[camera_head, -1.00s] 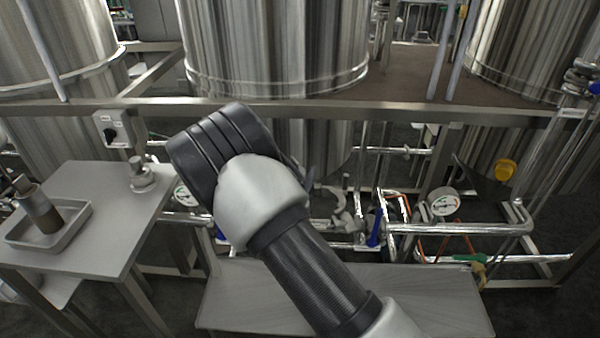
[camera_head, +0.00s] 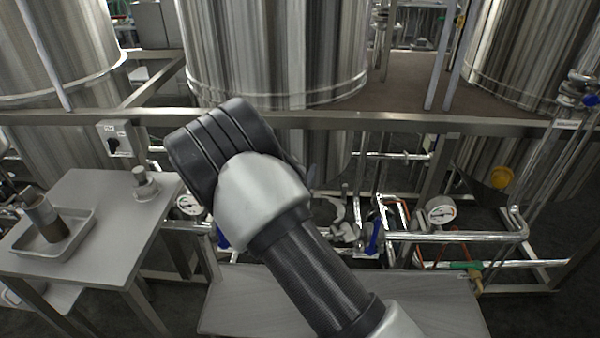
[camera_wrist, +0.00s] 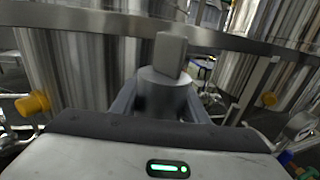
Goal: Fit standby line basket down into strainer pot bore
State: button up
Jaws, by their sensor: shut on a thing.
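In the wrist view my gripper (camera_wrist: 162,108) is shut on a grey metal cylinder with a flat upright tab on top, which I take to be the standby line basket (camera_wrist: 166,84). Its lower part is hidden by the gripper body. In the head view my forearm and wrist cover the gripper and the basket. I cannot make out the strainer pot or its bore in either view; my arm covers part of the pipework. How far the basket is from the bore cannot be told.
At left a grey side table bears a shallow tray (camera_head: 22,246) with a brown-stained cylinder (camera_head: 46,218), and a small knobbed metal part (camera_head: 145,184). A bench (camera_head: 245,300) lies below.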

jog(key=shift+r+p, duration=0.85)
jog(key=shift+r, duration=0.55)
jog(key=shift+f+b, duration=2.6)
jog(key=shift+f, duration=0.95)
jog(key=o, duration=1)
jog(key=shift+o, duration=1.2)
jog(key=p+v, duration=0.1)
jog(key=v, duration=1.6)
jog(key=shift+s+p, duration=0.2)
jog(key=shift+p, duration=0.2)
jog(key=shift+a+r, duration=0.15)
